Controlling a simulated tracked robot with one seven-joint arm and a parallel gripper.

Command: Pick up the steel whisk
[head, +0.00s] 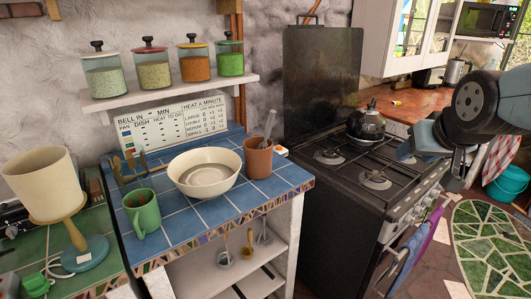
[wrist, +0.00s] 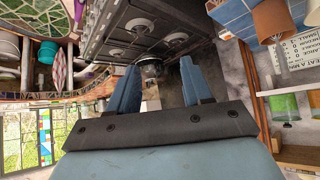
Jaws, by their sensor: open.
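A grey metal utensil (head: 269,124), which looks like the steel whisk, stands tilted in a terracotta pot (head: 257,160) at the right back of the blue tiled counter. Its lower part is hidden inside the pot. The pot (wrist: 273,22) also shows at the upper right of the wrist view. My gripper (head: 408,140) is at the right of the head view, over the stove side and well apart from the pot. In the wrist view its two blue fingers (wrist: 160,68) are spread, with nothing between them.
A cream bowl (head: 226,182) and a green mug (head: 142,214) stand left of the pot. A shelf (head: 170,94) with several jars hangs above. A black stove (head: 340,200) with a kettle (head: 366,124) stands right of the counter. Utensils hang under the counter edge.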

